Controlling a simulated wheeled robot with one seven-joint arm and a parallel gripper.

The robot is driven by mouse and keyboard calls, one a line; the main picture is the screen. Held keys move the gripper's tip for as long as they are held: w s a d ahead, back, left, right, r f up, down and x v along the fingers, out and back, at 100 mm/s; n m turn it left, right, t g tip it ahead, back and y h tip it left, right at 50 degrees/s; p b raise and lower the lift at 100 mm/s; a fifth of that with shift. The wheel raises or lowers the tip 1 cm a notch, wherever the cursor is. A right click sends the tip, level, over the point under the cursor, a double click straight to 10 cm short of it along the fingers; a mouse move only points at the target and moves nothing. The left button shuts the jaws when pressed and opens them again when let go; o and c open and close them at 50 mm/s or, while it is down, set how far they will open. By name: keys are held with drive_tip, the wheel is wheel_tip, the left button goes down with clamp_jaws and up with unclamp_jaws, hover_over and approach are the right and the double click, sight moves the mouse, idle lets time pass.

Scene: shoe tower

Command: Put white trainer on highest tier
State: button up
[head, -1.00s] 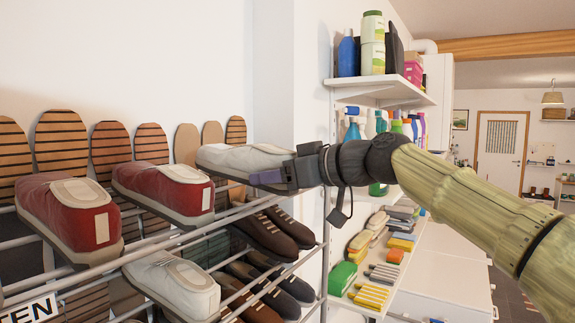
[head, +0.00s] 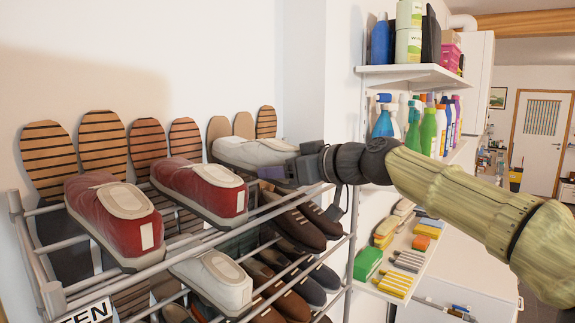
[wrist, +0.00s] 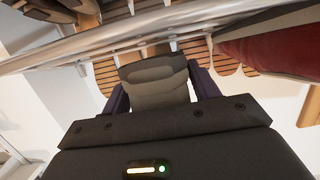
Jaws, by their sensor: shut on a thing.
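In the head view a white trainer (head: 250,153) is at the right part of the top tier of the shoe rack (head: 160,258). My gripper (head: 272,172) is shut on its right-hand end. I cannot tell whether the trainer rests on the rails or is just above them. In the wrist view the held end of the trainer (wrist: 155,82) sits between the dark fingers. A pair of red shoes (head: 205,190) stands on the top tier to the left. Another white trainer (head: 212,278) sits on the tier below.
Brown shoes (head: 300,223) stand on the lower tier at right. Striped wooden sole shapes (head: 102,140) line the wall behind the top tier. Wall shelves (head: 412,77) with bottles and brushes are to the right, beyond my arm.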

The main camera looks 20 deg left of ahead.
drive_tip(key=shift+f+b, duration=0.55)
drive_tip(key=shift+f, duration=0.2)
drive_tip(key=shift+a+f+b, duration=0.15)
drive_tip(key=shift+f+b, duration=0.2)
drive_tip(key=shift+b, duration=0.1)
drive_tip(key=shift+f, duration=0.1)
